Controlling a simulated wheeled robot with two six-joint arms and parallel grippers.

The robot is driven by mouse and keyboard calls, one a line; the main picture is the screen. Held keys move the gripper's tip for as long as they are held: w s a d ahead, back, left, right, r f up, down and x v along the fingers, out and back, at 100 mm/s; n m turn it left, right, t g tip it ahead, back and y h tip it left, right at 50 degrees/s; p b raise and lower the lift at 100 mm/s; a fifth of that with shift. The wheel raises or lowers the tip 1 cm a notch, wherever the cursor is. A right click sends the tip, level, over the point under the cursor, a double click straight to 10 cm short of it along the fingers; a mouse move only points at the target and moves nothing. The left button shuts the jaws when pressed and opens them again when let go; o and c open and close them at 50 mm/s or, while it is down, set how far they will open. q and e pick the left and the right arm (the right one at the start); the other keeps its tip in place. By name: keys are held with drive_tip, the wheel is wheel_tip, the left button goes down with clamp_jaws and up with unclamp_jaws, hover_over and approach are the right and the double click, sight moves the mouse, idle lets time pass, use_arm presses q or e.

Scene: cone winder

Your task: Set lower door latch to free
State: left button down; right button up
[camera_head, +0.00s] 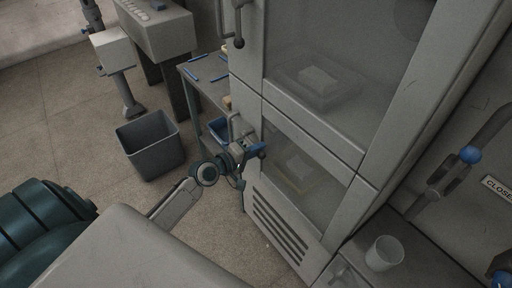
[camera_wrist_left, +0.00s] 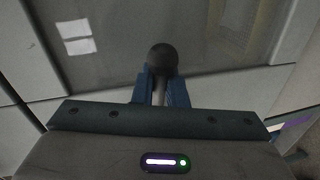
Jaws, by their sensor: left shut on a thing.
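The lower door (camera_head: 295,165) of the grey cabinet has a glazed window and appears closed. Its latch lever ends in a dark round knob (camera_wrist_left: 162,60), seen in the left wrist view. My left gripper (camera_head: 256,150) is at the left edge of this door, beside a grey bar handle (camera_head: 235,127). In the left wrist view its blue fingers (camera_wrist_left: 161,90) are shut on the light latch shaft just below the knob. In the head view the gripper hides most of this latch, and its setting cannot be read. My right gripper is not in view.
The upper door (camera_head: 340,65) has its own latch with a dark knob (camera_head: 239,43). A grey bin (camera_head: 150,143) stands on the floor at left, near a table (camera_head: 208,77) with blue items. A white cup (camera_head: 384,253) stands at lower right, near a blue-knobbed valve lever (camera_head: 470,155).

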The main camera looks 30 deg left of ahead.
use_arm(q)
drive_tip(key=shift+r+n, duration=0.3)
idle(0.4)
drive_tip(key=c, duration=1.6)
unclamp_jaws()
drive_tip(key=shift+o, duration=0.2)
drive_tip(key=v, duration=1)
drive_tip(key=shift+s+a, duration=0.2)
drive_tip(key=shift+s, duration=0.1)
